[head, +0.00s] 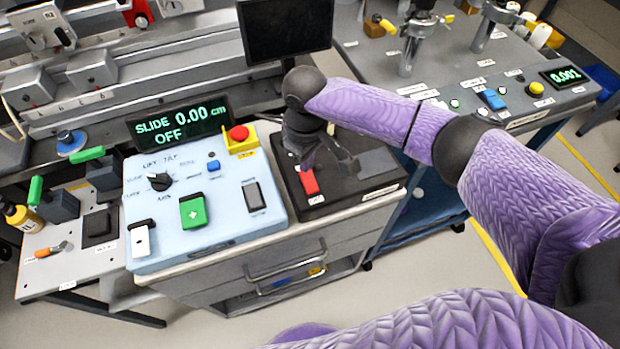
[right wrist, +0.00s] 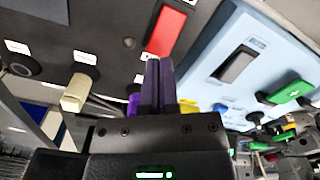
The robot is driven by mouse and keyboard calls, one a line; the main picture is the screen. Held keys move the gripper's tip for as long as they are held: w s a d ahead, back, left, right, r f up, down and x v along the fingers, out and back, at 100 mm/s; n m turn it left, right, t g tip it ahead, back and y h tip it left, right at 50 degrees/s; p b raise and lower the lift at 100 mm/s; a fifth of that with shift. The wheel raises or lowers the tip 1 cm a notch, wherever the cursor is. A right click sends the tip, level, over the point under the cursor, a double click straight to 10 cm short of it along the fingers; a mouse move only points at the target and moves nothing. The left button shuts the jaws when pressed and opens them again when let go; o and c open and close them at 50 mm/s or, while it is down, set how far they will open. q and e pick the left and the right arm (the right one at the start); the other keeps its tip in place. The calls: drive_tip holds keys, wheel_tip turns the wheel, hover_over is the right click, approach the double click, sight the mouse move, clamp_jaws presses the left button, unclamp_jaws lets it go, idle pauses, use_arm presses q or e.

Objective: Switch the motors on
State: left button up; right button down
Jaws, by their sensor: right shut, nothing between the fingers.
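A red rocker switch (head: 309,182) sits on a black control box (head: 340,200) to the right of the pale blue control panel (head: 240,222). The display (head: 178,122) behind the panel reads "SLIDE 0.00 cm" and "OFF". My right gripper (head: 310,163) is over the black box, just behind the switch. In the right wrist view, its fingers (right wrist: 160,62) are shut and empty, with their tips at the near end of the red switch (right wrist: 167,32). I cannot tell whether they touch it. My left gripper is not in view.
The blue panel carries a black rotary knob (head: 160,181), a green button (head: 193,211), a dark rocker (head: 254,196) and a white lever (head: 140,239). A red emergency button (head: 239,133) stands on a yellow box behind it. A dark monitor (head: 285,28) is at the back.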

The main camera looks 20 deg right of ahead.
sight(306, 175)
drive_tip(key=shift+f+b, duration=0.6)
drive_tip(key=shift+f, duration=0.7)
idle(0.8)
wheel_tip(306, 175, up, 7)
drive_tip(key=p, duration=0.8)
drive_tip(key=shift+r, duration=0.15)
drive_tip(key=shift+f, duration=0.2)
